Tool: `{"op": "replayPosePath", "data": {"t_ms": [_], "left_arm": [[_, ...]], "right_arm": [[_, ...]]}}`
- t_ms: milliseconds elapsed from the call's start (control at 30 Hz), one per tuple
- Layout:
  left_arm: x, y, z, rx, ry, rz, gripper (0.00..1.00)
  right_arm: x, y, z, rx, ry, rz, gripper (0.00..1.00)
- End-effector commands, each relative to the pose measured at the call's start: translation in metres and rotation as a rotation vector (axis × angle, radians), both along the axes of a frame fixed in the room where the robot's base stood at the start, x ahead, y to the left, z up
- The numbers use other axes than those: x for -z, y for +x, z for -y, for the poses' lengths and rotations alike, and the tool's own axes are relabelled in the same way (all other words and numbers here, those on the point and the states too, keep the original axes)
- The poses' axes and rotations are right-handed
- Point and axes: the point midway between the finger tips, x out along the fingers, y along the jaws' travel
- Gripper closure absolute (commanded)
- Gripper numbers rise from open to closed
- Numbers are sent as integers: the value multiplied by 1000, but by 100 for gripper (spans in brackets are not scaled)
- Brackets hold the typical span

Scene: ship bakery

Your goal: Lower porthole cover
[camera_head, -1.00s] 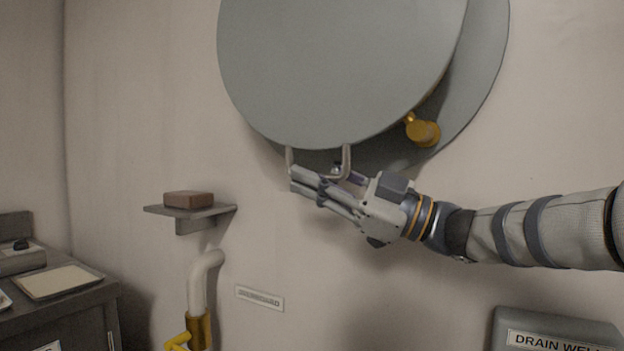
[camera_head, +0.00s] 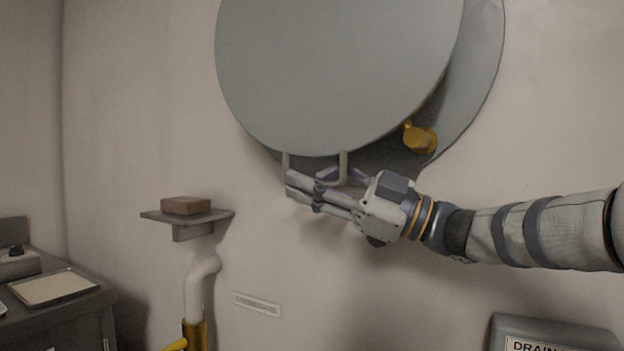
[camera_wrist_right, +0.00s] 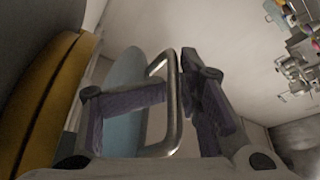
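The porthole cover (camera_head: 335,75) is a large grey disc on the wall at the top of the head view. It stands tilted away from the grey round porthole frame (camera_head: 480,75), leaving a gap at the right. A U-shaped metal handle (camera_head: 344,165) hangs from its lower edge. My right gripper (camera_head: 308,190) is at this handle, its fingers bent in around it. In the right wrist view the handle (camera_wrist_right: 175,105) passes between the purple finger pads, which lie close on both sides. Part of the handle is hidden by the fingers. My left gripper is out of view.
A yellow knob (camera_head: 419,138) sticks out at the frame's lower right. A wall shelf (camera_head: 190,216) with a brown block (camera_head: 186,206) is at the left, above a pale pipe (camera_head: 197,290). A counter with a tray (camera_head: 53,287) is at lower left; a labelled grey box (camera_head: 550,326) is lower right.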

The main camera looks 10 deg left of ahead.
Motion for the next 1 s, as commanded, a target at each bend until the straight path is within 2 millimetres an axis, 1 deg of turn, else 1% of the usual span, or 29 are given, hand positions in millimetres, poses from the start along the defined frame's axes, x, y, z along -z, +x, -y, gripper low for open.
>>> {"op": "replayPosePath", "data": {"t_ms": [33, 300, 400, 467, 700, 800, 900, 1000], "left_arm": [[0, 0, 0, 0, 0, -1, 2], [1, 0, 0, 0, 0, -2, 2], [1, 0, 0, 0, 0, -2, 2], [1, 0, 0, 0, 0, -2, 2], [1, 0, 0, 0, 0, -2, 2], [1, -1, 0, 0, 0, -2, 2], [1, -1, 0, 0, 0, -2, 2], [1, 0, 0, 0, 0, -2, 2]], "right_arm": [[4, 0, -1, -3, -4, -4, 71], [7, 0, -2, -4, -8, -7, 71], [8, 0, 2, -4, -9, -7, 71], [11, -1, 11, -4, -9, -7, 71], [30, -8, 72, 0, -5, -8, 71], [37, -11, 93, 0, -4, -8, 71], [41, -12, 106, 0, -5, -6, 71], [43, -14, 112, -2, -4, -5, 71]]}}
